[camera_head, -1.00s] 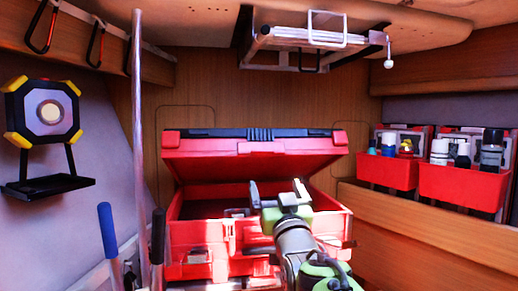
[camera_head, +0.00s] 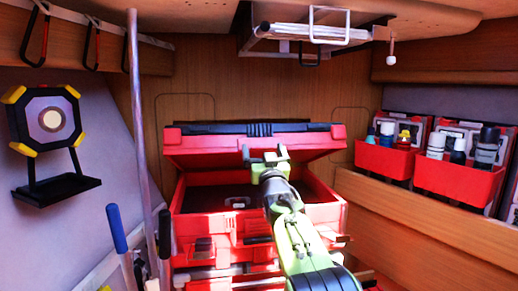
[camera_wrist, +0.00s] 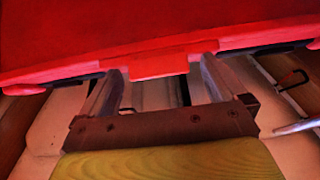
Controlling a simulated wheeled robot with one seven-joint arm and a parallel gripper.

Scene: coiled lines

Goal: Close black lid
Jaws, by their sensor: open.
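The lid is red with a black strip on top (camera_head: 300,128). It stands partly open, tilted over the red toolbox (camera_head: 320,215), with a gap at the front showing the dark inside. My gripper (camera_head: 263,156) is open and empty, in front of the lid's front edge near its middle. In the wrist view, the lid's red underside or front (camera_wrist: 150,25) fills the top. A red tab (camera_wrist: 160,65) hangs at its edge, between the two spread fingertips of my gripper (camera_wrist: 163,72). I cannot tell whether the fingers touch it.
A metal pole (camera_head: 137,100) and a blue-handled tool (camera_head: 118,228) stand left of the toolbox. A lamp (camera_head: 50,120) is on the left wall. Red bins (camera_head: 455,178) with bottles line the right ledge. A rack (camera_head: 300,35) hangs above, with free room between it and the lid.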

